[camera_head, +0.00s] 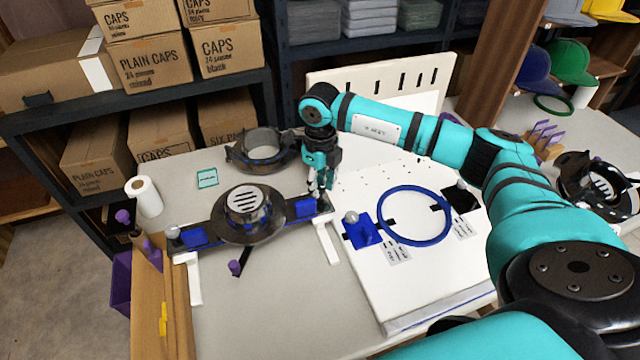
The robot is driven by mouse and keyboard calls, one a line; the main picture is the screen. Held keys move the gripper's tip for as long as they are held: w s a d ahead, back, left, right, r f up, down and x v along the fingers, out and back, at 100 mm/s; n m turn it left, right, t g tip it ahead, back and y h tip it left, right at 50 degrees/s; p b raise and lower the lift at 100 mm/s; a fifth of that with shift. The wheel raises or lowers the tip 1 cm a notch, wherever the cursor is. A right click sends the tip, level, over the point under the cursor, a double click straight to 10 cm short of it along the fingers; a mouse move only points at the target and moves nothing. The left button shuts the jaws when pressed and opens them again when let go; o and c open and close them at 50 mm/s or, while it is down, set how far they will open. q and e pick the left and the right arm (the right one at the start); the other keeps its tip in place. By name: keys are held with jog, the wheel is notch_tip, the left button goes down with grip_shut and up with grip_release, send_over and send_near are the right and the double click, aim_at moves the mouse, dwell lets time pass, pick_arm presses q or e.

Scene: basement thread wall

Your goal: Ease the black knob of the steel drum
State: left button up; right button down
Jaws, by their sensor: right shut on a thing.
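The steel drum (243,226) sits on the table left of centre, a grey ring with a slotted white top. It is mounted on a dark bar with blue blocks (192,237) near its ends. A pale round knob (173,232) shows at the bar's left end. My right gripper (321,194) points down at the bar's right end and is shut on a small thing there. That thing is mostly hidden by the fingers; it is probably the black knob, but its colour cannot be made out. My left gripper is not in view.
A white board (400,290) with a blue hoop (385,216) lies right of the drum. A dark open ring (262,150) stands behind it. A white roll (146,196) stands at the left edge. The front of the table is clear.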

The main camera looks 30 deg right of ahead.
aim_at(321, 187)
dwell(0.3)
jog(key=c, duration=1.1)
grip_release()
jog(key=shift+r, duration=0.2)
notch_tip(321, 187, up, 8)
jog(key=shift+d+f, duration=0.1)
jog(key=shift+f, duration=0.05)
